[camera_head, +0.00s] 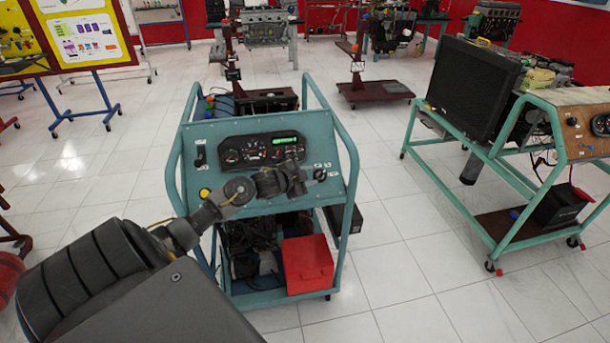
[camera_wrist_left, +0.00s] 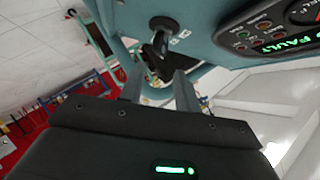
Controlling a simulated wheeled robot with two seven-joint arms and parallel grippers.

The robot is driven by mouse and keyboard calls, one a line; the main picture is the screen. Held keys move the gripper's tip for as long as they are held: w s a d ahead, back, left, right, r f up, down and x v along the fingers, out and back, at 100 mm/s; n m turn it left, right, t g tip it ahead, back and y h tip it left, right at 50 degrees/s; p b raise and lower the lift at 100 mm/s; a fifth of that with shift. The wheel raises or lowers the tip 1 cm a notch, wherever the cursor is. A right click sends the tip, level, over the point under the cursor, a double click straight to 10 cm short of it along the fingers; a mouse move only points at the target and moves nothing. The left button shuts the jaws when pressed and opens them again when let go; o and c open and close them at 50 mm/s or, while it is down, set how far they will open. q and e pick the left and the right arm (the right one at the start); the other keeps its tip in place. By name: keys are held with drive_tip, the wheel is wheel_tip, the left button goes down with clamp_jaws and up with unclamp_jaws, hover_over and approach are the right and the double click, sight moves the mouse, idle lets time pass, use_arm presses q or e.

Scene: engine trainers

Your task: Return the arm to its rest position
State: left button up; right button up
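My left arm (camera_head: 110,265) comes in from the lower left and reaches across the front of a teal engine trainer. My left gripper (camera_head: 302,179) is in front of the right side of its panel, close to a black switch (camera_head: 320,174). In the left wrist view, the two grey fingers of the gripper (camera_wrist_left: 158,88) stand apart. The black switch (camera_wrist_left: 160,26) with a dark hanging part shows just beyond and between them. I cannot tell whether the fingers touch it. My right gripper is not in view.
The teal panel (camera_head: 222,141) has gauges, a green display (camera_head: 285,140) and a yellow button (camera_head: 205,192). A red box (camera_head: 307,264) sits low in its frame. Another trainer (camera_head: 470,85) stands at the right. White tiled floor (camera_head: 400,250) lies clear between them.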

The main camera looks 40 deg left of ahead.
use_arm(q)
drive_tip(key=shift+v, duration=1)
